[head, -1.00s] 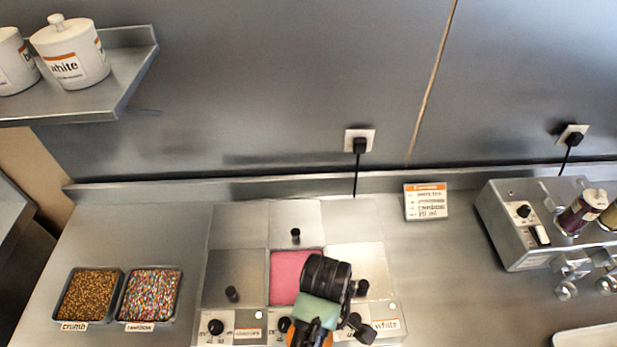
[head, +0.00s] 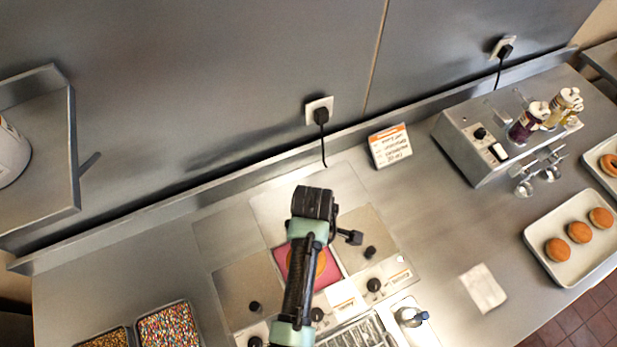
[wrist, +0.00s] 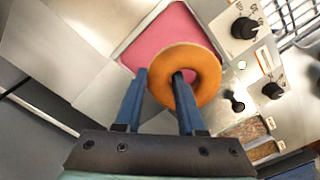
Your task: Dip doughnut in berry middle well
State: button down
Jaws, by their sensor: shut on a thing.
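My gripper (wrist: 159,74) is shut on a brown ring doughnut (wrist: 205,62), one finger through its hole and the other outside its left side. The doughnut is over the pink berry middle well (wrist: 160,34) and hides part of it in the wrist view. I cannot tell whether it touches the pink surface. In the head view the pink well (head: 334,276) shows beneath my arm, with a part of the doughnut (head: 321,262) beside the arm. The fingers are hidden there.
Metal lids with black knobs cover neighbouring wells, left (head: 240,285) and right (head: 365,235). Control knobs (head: 373,286) line the front. A sprinkle tray (head: 169,328) is at lower left. A filling machine (head: 470,150) and a doughnut tray (head: 560,275) stand right. A card (head: 390,146) leans behind.

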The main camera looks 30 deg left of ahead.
jog(key=shift+a+f+b, duration=0.15)
jog(key=shift+f+b, duration=0.5)
jog(key=shift+f, duration=0.3)
jog(key=shift+f+b, duration=0.95)
jog(key=shift+b, duration=0.05)
jog(key=shift+f+b, duration=1.05)
jog(key=shift+f, duration=0.6)
jog(key=shift+r, duration=0.1)
jog(key=shift+r+p, duration=2.15)
jog(key=shift+p, duration=0.2)
notch_tip(320, 180, up, 2)
jog(key=shift+r+p, duration=0.25)
jog(key=shift+p, duration=0.85)
jog(key=shift+r, duration=0.75)
